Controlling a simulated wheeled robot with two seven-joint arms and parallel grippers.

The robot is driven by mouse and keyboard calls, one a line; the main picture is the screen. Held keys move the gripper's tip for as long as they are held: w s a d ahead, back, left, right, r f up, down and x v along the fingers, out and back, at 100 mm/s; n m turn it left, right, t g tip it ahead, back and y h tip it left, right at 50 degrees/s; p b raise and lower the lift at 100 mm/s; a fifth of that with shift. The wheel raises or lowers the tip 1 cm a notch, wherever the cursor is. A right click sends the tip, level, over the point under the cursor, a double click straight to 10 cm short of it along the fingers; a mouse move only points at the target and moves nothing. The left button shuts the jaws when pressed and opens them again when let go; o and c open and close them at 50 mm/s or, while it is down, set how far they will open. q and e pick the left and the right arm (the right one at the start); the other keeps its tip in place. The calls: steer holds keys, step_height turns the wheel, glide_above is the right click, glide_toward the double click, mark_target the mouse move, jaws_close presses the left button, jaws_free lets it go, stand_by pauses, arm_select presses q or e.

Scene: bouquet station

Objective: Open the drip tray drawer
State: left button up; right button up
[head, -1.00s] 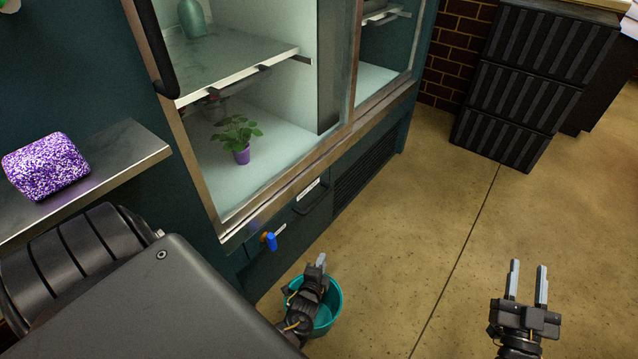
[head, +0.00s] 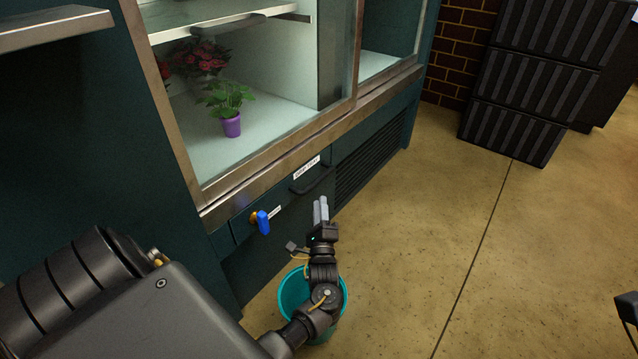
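The drip tray drawer (head: 290,198) is a dark green front low in the display cabinet, with a white label (head: 306,168) and a dark bar handle (head: 313,183). Its front looks flush with the cabinet, so it appears closed. My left gripper (head: 321,203) is just below and in front of the handle, fingers pointing up toward it. Contact with the handle is not visible. Its two fingers look close together, seen nearly edge-on, and any gap is unclear. My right gripper (head: 627,308) is cut off at the right edge, and its fingers do not show.
A blue valve handle (head: 262,222) sticks out left of the drawer. A teal bucket (head: 290,292) stands on the floor under my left arm. A potted plant (head: 232,124) is inside the cabinet. Dark stacked crates (head: 515,130) stand at the back right. Floor between is clear.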

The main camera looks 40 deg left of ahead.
mark_target(319, 178)
arm_select(q)
steer(key=b+x, duration=0.3)
steer(key=x, duration=0.6)
steer(key=shift+f, duration=0.1)
steer(key=shift+c, duration=0.2)
jaws_close()
